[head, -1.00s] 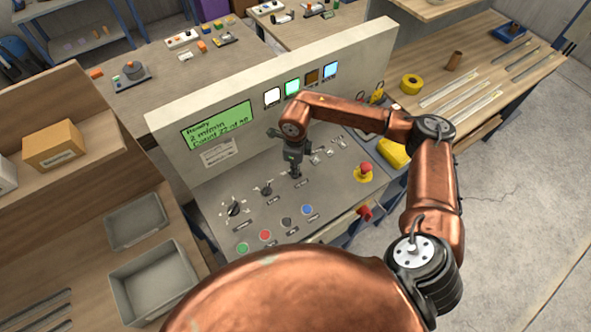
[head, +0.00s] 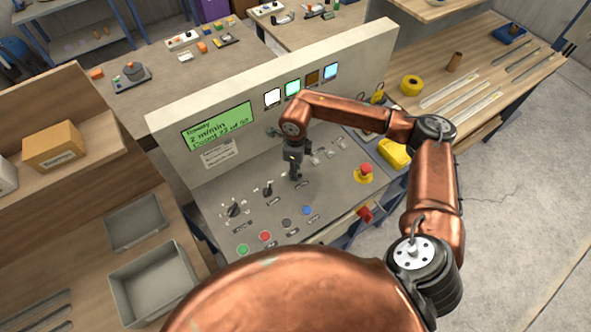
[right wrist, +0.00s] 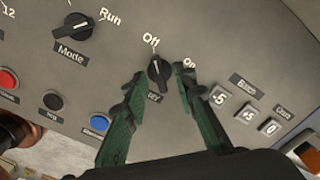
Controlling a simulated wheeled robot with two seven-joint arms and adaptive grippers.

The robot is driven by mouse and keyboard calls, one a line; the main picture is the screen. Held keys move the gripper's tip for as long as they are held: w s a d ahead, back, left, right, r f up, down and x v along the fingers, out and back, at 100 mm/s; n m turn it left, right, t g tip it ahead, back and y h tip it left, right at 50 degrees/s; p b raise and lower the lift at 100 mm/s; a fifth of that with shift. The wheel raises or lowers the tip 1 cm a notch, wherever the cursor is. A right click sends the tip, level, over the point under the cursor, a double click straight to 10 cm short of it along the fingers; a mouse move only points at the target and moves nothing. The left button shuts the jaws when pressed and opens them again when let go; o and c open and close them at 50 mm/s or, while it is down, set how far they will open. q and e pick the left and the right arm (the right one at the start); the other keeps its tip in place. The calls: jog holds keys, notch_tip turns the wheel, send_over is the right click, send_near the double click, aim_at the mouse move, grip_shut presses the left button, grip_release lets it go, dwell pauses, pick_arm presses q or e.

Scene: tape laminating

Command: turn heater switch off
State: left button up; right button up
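The switch with Off and On marks is a black rotary knob (right wrist: 159,73) in the right wrist view. Its pointer is turned toward Off, as far as I can tell. The label below it is mostly hidden by a finger, so I cannot read its name. My right gripper (right wrist: 160,92) is open, with one green finger on each side of the knob and small gaps showing. In the head view my right gripper (head: 295,176) is down at the sloped control panel (head: 330,185) and hides this knob. My left gripper is not in view.
The Mode knob (right wrist: 72,27) is to the left, with the blue button (right wrist: 98,122) below. White keys (right wrist: 248,112) lie to the right. The red emergency stop (head: 365,170) stands at the panel's right. A lit display (head: 217,124) rises behind.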

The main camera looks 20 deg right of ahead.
notch_tip(320, 180, up, 11)
jog(key=shift+r, duration=0.2)
dwell(0.6)
